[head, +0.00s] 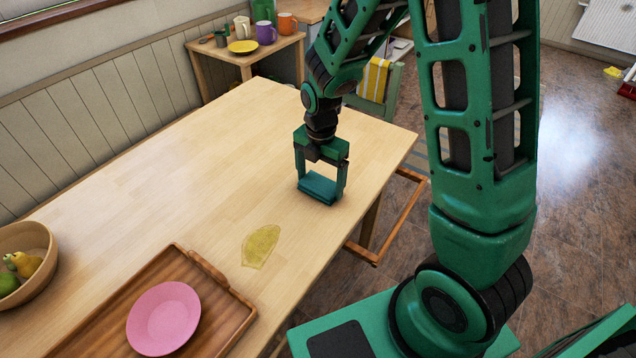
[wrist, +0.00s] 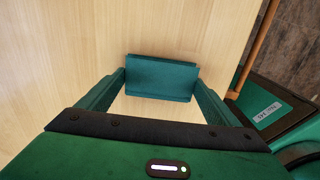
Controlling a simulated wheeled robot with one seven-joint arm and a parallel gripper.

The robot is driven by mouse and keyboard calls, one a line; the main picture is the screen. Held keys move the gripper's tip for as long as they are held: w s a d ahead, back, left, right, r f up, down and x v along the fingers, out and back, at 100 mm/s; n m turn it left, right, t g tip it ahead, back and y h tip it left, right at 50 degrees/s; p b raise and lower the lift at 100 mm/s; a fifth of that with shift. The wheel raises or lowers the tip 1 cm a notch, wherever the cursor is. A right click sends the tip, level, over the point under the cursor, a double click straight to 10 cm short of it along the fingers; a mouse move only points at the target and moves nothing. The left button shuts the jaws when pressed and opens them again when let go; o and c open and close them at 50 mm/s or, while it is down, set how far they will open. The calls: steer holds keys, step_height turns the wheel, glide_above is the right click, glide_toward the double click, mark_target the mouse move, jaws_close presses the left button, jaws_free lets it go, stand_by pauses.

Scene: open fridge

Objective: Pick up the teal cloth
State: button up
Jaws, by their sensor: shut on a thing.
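The teal cloth (head: 318,187) is a folded, flat rectangular block at the right part of the wooden table (head: 190,150). My gripper (head: 320,188) points down at it, with one finger at each end of the cloth, and is shut on it. In the wrist view the cloth (wrist: 161,78) spans between the two fingertips (wrist: 160,92). I cannot tell whether the cloth still touches the table or is just above it.
A yellow spill (head: 261,245) lies on the table nearer to me. A wooden tray (head: 228,313) with a pink plate (head: 163,318) and a fruit bowl (head: 42,277) are at the left. A side table (head: 243,60) holds mugs. The table's middle is clear.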

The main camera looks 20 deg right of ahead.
mark_target(320, 183)
steer(key=shift+r, duration=0.45)
step_height(320, 183, up, 3)
steer(key=shift+f, duration=0.2)
steer(key=s+a+r, duration=0.6)
steer(key=a+r, duration=0.1)
steer(key=a, duration=0.2)
steer(key=shift+s+a, duration=0.3)
steer(key=shift+a, duration=0.05)
